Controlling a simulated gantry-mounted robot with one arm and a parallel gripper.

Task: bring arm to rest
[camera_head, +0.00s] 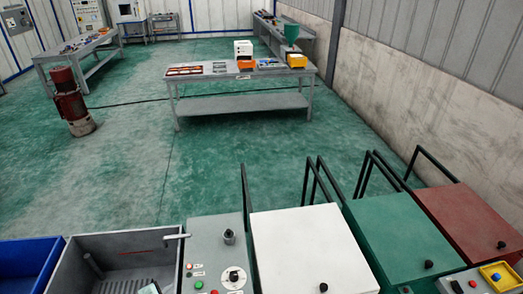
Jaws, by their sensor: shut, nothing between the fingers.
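Neither my arm nor my gripper shows in the head view, so their pose and the jaws cannot be seen. No part is seen held anywhere in the picture.
A control panel (205,258), white box (305,250), green box (405,235) and red box (468,222) line the front, with black bars rising behind. A grey bin (68,275) and blue bin (22,262) stand left. A workbench (240,104) stands beyond open green floor (190,170).

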